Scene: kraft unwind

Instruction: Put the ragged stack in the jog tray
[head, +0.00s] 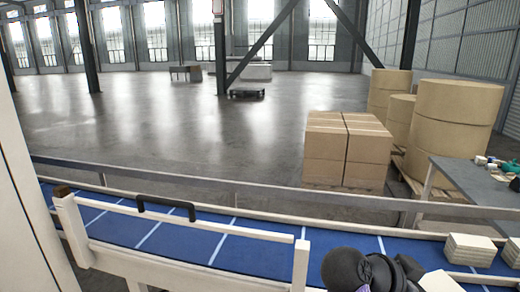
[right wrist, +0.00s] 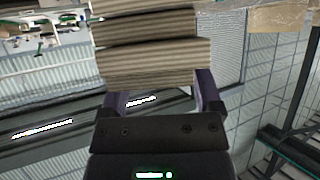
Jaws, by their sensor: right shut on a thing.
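The ragged stack (right wrist: 150,62) fills the upper middle of the right wrist view. It is cream-grey layered paper in several thick blocks, shifted out of line with one another. My right gripper (right wrist: 160,92) is shut on it, with a dark purple finger at each side of the lowest block in the picture. In the head view my dark right arm is at the bottom, right of centre. A pale block (head: 440,282) shows beside it, cut off by the frame edge; I cannot tell if it is the held stack. No jog tray can be made out. My left gripper is not in view.
A blue conveyor belt (head: 180,238) with white cross lines runs across the front, behind a white frame with a black handle (head: 166,208). Another paper stack (head: 470,250) sits on the belt at right. A grey table (head: 470,182), cartons (head: 345,150) and large rolls (head: 452,125) stand beyond.

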